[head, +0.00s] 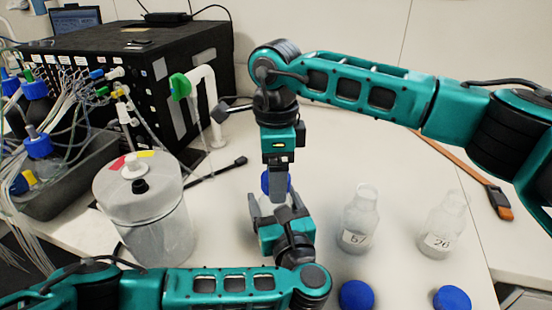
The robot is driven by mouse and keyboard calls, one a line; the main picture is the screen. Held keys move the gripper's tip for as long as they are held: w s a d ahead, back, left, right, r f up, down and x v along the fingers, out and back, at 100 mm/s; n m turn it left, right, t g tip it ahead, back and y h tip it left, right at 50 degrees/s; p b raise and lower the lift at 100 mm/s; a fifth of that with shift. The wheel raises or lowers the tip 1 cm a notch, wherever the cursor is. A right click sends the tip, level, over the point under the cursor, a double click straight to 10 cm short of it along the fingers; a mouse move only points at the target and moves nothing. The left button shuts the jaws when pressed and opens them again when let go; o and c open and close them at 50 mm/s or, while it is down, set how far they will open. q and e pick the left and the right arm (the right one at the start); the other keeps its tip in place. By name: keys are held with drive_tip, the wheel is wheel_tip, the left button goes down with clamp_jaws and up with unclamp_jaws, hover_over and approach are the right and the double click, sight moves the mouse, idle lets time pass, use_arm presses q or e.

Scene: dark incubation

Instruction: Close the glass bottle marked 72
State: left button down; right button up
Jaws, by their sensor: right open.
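A clear glass bottle (266,208) stands mostly hidden behind my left gripper, and no number shows on it. A blue cap (265,184) is at its top, partly covered by my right gripper; I cannot tell how tightly it sits. My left gripper (275,206) comes from the front with its fingers on both sides of the bottle, seemingly closed on it. My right gripper (277,188) points down from above at the cap, jaws open.
Two uncapped glass bottles stand to the right, one with an unclear label (354,239), one marked 26 (438,241). Loose blue caps (356,295) (452,299) lie in front. A grey lidded vessel (150,215) and black box (150,75) stand left. An orange-brown strip (470,172) lies right.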

drive_tip(key=shift+c, duration=0.4)
drive_tip(key=c, duration=1)
drive_tip(key=m, duration=0.4)
drive_tip(key=shift+m, duration=0.4)
drive_tip(key=o, duration=1.3)
drive_tip(key=shift+c, duration=0.2)
wheel_tip(320, 180, up, 12)
use_arm(q)
unclamp_jaws()
